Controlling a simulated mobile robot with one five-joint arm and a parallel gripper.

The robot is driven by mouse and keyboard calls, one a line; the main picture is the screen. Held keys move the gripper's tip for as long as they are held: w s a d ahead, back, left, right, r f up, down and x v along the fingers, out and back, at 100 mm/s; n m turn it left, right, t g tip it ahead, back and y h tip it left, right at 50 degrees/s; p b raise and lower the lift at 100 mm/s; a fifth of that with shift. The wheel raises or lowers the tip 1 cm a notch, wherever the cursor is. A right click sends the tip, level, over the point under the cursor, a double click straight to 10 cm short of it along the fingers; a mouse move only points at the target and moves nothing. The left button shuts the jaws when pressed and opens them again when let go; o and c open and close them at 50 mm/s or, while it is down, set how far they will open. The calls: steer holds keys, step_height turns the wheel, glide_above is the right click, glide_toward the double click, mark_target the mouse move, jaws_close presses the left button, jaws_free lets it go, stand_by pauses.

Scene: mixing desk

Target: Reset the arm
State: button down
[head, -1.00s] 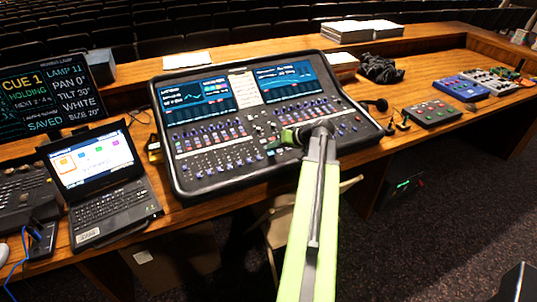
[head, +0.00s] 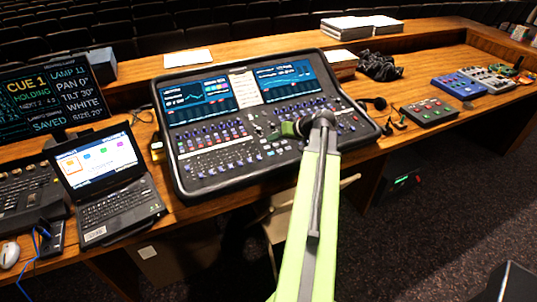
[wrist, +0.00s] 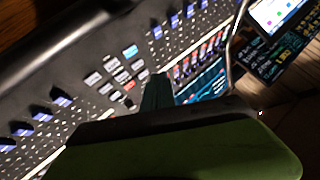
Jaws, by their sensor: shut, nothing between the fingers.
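My gripper (head: 287,129), dark green, is at the end of my pale green arm, over the lower right part of the mixing console (head: 200,184). In the wrist view my gripper (wrist: 157,92) points at the console's faders and buttons, with its fingers shut and nothing held. I cannot tell whether the fingertips touch the panel. The console is black, with two lit screens and rows of faders and knobs.
A laptop (head: 120,208) and a cue monitor (head: 35,98) stand on the left, with a white mouse (head: 9,254) at the edge. Headphones (head: 380,103), a black cloth (head: 380,67) and small coloured boxes (head: 428,111) lie on the right. A chair (head: 275,222) stands below the desk.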

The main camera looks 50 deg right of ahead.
stand_by(0.3)
